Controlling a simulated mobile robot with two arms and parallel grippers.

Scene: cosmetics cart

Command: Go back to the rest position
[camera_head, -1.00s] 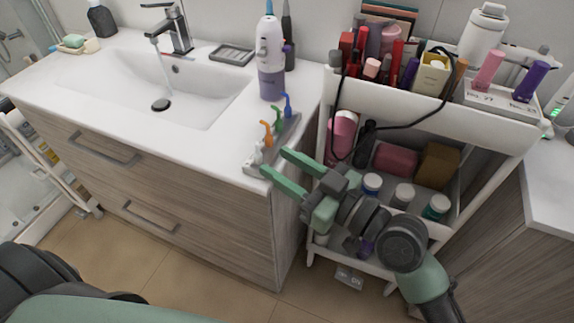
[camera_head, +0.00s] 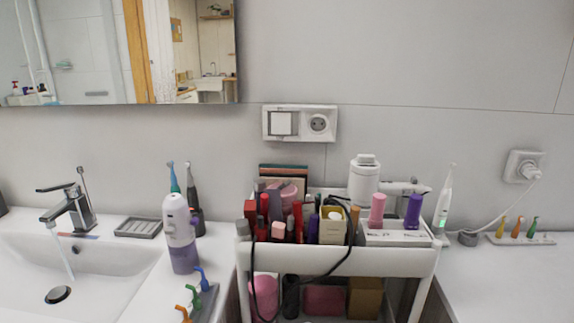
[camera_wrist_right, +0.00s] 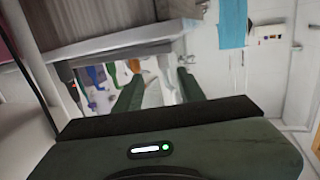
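My right gripper (camera_wrist_right: 160,88) shows only in the right wrist view. Its two green fingers stand apart with no object held between them. Small blue, green and orange brush heads (camera_wrist_right: 112,70) show beyond the fingers, in a tilted view. My left gripper is in neither current view. The head view looks level at the wall and the cart, and neither of my arms shows in it.
A white cart (camera_head: 340,262) full of cosmetics stands between the sink counter (camera_head: 135,262) and a right counter (camera_head: 505,275). A purple-and-white bottle (camera_head: 181,235) stands near the sink counter's right edge. Water runs from the tap (camera_head: 70,208).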

